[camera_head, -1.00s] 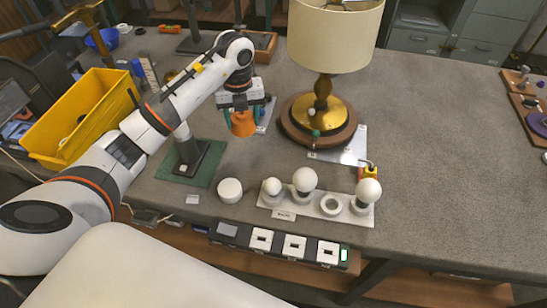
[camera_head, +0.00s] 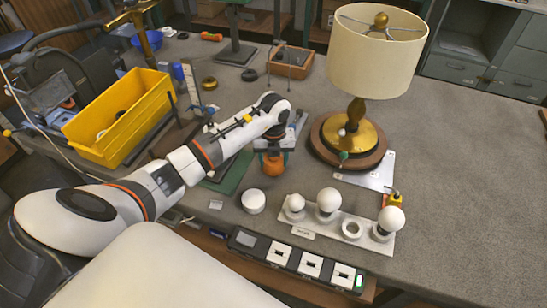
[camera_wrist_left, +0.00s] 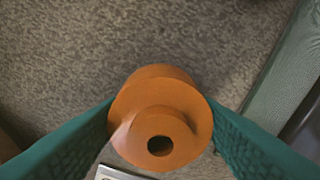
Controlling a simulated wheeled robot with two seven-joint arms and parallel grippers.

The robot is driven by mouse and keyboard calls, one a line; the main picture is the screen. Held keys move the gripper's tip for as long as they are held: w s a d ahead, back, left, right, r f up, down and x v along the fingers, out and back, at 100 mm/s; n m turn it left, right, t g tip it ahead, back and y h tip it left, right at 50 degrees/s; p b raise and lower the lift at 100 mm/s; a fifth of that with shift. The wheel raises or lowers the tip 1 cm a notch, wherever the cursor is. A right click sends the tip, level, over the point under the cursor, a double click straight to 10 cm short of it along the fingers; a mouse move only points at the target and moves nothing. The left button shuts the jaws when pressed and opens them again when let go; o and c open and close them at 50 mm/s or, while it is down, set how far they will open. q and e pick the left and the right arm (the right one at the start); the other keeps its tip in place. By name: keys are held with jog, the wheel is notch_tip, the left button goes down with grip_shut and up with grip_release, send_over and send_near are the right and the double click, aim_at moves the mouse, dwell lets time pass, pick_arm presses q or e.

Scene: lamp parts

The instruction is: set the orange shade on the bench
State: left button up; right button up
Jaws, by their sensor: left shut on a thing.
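The orange shade (camera_head: 272,166) is held between the teal fingers of my left gripper (camera_head: 273,156), above or on the grey bench (camera_head: 465,165). I cannot tell whether it touches the bench. In the left wrist view the shade (camera_wrist_left: 160,115) sits between both fingers of the left gripper (camera_wrist_left: 162,135), with a dark round hole in its end facing the camera. Speckled bench surface shows behind it. My right gripper is not in view.
A lamp with a cream shade (camera_head: 372,60) stands behind right. A white round piece (camera_head: 253,201) and a white tray (camera_head: 338,231) with bulbs lie in front. A green-based stand (camera_head: 230,174) is close left, a yellow bin (camera_head: 118,115) farther left. The right bench is clear.

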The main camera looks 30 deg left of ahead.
pick_arm(q)
jog(key=shift+f, duration=0.15)
jog(key=o, duration=1)
jog(key=shift+r, duration=0.3)
jog(key=shift+w+r, duration=0.1)
jog(key=shift+r, duration=0.3)
notch_tip(320, 180, up, 11)
jog(key=b, duration=0.2)
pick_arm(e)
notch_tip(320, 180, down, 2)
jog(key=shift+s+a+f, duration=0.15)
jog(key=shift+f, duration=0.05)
